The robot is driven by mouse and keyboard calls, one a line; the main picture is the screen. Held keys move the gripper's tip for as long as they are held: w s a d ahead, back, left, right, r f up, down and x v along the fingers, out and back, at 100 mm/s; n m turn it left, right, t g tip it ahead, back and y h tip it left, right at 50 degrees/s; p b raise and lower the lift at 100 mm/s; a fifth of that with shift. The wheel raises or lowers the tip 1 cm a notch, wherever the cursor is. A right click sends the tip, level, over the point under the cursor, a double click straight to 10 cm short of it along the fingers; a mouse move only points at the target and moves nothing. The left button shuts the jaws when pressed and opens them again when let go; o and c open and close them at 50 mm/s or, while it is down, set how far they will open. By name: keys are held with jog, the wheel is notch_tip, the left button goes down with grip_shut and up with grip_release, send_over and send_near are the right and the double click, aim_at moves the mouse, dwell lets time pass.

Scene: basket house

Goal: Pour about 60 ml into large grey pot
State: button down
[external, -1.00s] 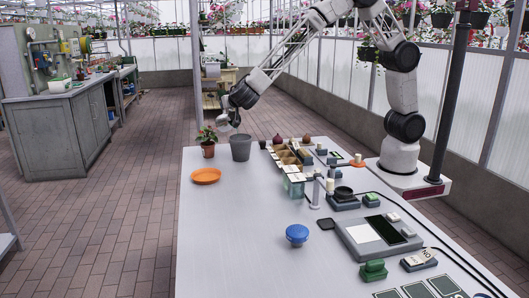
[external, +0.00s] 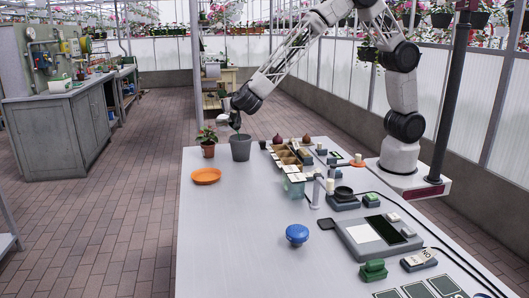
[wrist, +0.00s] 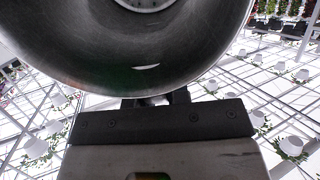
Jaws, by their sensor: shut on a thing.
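The large grey pot (external: 240,150) stands upright near the far left end of the table, beside a small potted plant. My gripper (external: 231,114) is above the pot. It is shut on a round grey metal vessel (wrist: 130,70), which fills the upper part of the wrist view. The vessel is tipped over the pot's mouth. A thin dark streak shows between it and the pot, too small to tell if it is liquid. The inside of the pot is hidden, and I cannot tell how much it holds.
A potted plant (external: 207,143) stands left of the pot, with an orange saucer (external: 206,176) in front of it. A divided wooden tray (external: 287,157) and a glass container (external: 295,187) are to the right. The front left of the table is clear.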

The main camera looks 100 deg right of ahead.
aim_at(225, 113)
jog(key=shift+s+a+r+t+h, duration=0.1)
jog(key=shift+s+a+r+h, duration=0.15)
jog(key=shift+a, duration=0.2)
jog(key=shift+s+a+r+t+h, duration=0.15)
jog(key=shift+a+h, duration=0.15)
jog(key=shift+a, duration=0.2)
jog(key=shift+s+a+r+t+h, duration=0.1)
jog(key=shift+s+a+r+h, duration=0.15)
jog(key=shift+a, duration=0.2)
dwell(1.7)
jog(key=shift+w+d+f+g+y, duration=0.15)
jog(key=shift+w+d+f+y, duration=0.15)
jog(key=shift+d, duration=0.25)
jog(key=shift+w+d+f+g+y, duration=0.2)
jog(key=shift+d+y, duration=0.15)
jog(key=shift+d, duration=0.25)
jog(key=shift+w+d+f+g+y, duration=0.15)
jog(key=shift+w+d+y, duration=0.15)
jog(key=shift+d, duration=0.25)
jog(key=shift+w+d+r+g+y, duration=0.15)
jog(key=shift+w+d+g+y, duration=0.1)
jog(key=shift+d+y, duration=0.4)
jog(key=shift+f+y, duration=0.3)
jog(key=shift+y, duration=0.1)
jog(key=shift+d+f, duration=0.1)
jog(key=shift+w+d+f+g+y, duration=0.15)
jog(key=shift+d+f+g+y, duration=0.15)
jog(key=shift+f+g+y, duration=0.15)
